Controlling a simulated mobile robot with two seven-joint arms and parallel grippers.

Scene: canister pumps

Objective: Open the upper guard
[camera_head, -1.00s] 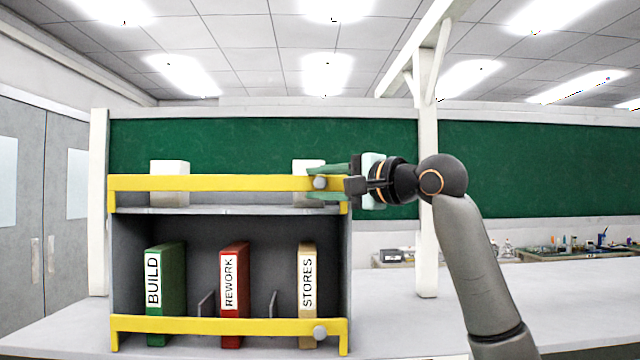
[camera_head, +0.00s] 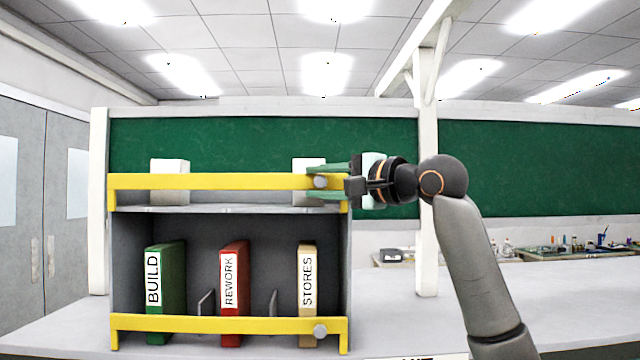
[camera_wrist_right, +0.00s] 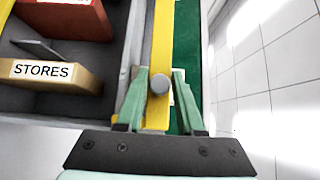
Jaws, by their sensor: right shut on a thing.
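The upper guard (camera_head: 220,182) is a yellow bar across the front of the shelf unit's top level, with a grey round knob (camera_head: 320,182) near its right end. It lies level, with its short end brackets at the shelf's sides. My right gripper (camera_head: 328,183) reaches in from the right with its green fingers above and below the bar's right end. In the right wrist view the fingers (camera_wrist_right: 160,97) lie on either side of the yellow bar (camera_wrist_right: 161,45), close by the knob (camera_wrist_right: 159,82). They are shut on the guard; the exact contact is partly hidden. My left gripper is not in view.
A lower yellow guard (camera_head: 220,325) with its own knob crosses the bottom level, in front of green, red and tan binders (camera_head: 307,285). White boxes (camera_head: 169,182) stand on the top level. A white post (camera_head: 427,250) stands behind my right arm.

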